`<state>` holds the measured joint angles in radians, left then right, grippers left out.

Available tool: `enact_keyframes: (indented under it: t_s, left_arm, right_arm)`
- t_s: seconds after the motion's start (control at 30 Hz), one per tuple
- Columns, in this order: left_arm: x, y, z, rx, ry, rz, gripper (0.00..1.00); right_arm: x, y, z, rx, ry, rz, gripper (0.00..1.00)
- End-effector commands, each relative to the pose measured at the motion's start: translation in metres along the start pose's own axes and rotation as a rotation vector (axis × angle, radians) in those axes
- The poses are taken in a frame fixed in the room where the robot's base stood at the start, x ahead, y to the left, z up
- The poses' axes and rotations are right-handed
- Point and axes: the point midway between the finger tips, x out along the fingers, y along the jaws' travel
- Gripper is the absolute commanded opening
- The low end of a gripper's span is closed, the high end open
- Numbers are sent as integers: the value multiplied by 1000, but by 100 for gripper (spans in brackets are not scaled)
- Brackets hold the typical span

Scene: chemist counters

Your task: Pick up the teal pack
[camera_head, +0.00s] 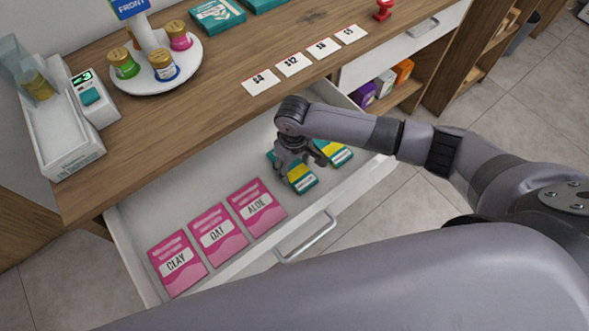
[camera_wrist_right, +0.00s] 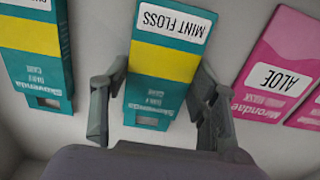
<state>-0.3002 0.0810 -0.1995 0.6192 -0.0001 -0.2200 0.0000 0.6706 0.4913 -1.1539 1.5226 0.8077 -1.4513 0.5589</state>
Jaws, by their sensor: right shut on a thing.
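A teal pack with a yellow band (camera_head: 303,183), labelled MINT FLOSS in the right wrist view (camera_wrist_right: 163,65), lies in the open drawer. A second teal pack with a yellow band (camera_head: 338,155) lies beside it and also shows in the right wrist view (camera_wrist_right: 35,60), its label cut off. My right gripper (camera_head: 297,160) reaches down into the drawer over the MINT FLOSS pack and hides part of it. In the right wrist view, its fingers (camera_wrist_right: 162,78) stand on both sides of that pack, shut on it. My left gripper is not in view.
Pink packs CLAY (camera_head: 178,263), OAT (camera_head: 218,234) and ALOE (camera_head: 257,207) lie in the drawer's left part. The drawer front with its handle (camera_head: 307,237) bounds it.

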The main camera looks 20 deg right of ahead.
Motion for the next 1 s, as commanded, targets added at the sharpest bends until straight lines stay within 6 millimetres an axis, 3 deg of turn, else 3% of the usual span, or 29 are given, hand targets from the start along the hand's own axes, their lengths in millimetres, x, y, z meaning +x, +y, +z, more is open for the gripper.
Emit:
enact_keyframes:
  t_s: [0.3,0.67,0.87,1.0]
  left_arm:
    - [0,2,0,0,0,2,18]
    - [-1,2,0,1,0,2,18]
    - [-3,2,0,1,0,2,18]
    - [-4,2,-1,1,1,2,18]
  right_arm:
    - [0,0,0,0,0,0,29]
    - [-8,0,-1,1,2,0,29]
    - [-37,0,-1,0,5,-1,29]
    - [-75,0,-2,0,7,-1,29]
